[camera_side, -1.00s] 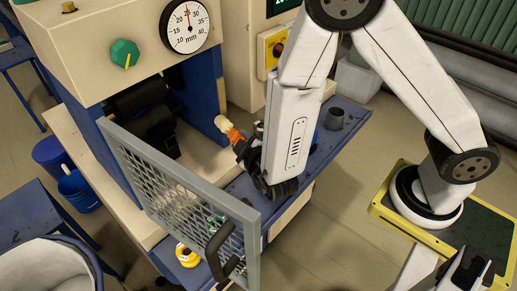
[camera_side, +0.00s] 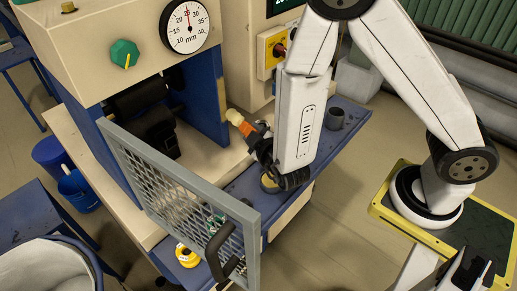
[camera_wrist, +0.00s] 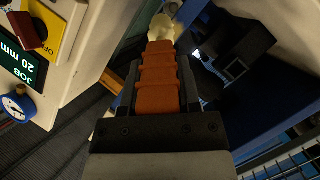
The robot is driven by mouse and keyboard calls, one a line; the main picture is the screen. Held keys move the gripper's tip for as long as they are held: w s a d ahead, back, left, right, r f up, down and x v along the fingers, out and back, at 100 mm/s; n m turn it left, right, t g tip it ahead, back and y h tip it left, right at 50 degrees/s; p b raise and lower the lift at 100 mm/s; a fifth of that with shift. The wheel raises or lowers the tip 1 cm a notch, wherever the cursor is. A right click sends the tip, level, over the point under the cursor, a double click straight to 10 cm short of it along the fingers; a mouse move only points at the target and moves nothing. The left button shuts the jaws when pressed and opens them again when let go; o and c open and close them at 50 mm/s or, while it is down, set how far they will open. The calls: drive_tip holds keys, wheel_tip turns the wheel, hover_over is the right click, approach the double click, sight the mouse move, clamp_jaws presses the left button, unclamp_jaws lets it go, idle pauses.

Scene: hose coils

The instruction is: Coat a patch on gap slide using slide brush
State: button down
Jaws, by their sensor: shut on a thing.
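The slide brush has a ribbed orange handle (camera_wrist: 160,75) and a cream bristle head (camera_wrist: 165,28). In the side view its bristle head (camera_side: 234,117) points up and left toward the machine opening, clear of any surface. My gripper (camera_side: 257,139) is shut on the orange handle; its dark jaws (camera_wrist: 160,105) flank the handle in the wrist view. Dark blocks and rollers (camera_side: 153,128) sit inside the opening, left of the brush. They also show in the wrist view (camera_wrist: 238,62). I cannot tell which part is the gap slide.
A mesh guard (camera_side: 180,190) with a black handle stands before the opening. On the blue shelf are a grey cup (camera_side: 335,118), a round tin (camera_side: 269,184) partly behind my gripper, and a yellow ring (camera_side: 187,256). A dial (camera_side: 186,26), green knob (camera_side: 124,53) and "JOB 20 mm" display (camera_wrist: 20,62) show.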

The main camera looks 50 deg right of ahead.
drive_tip(key=shift+w+a+r, duration=0.1)
drive_tip(key=shift+a, duration=0.1)
drive_tip(key=a, duration=0.3)
drive_tip(key=shift+s+a, duration=0.25)
drive_tip(key=shift+a, duration=0.15)
drive_tip(key=s, duration=0.6)
idle(0.8)
drive_tip(key=shift+s, duration=0.1)
drive_tip(key=shift+s, duration=1.4)
drive_tip(key=shift+w, duration=0.1)
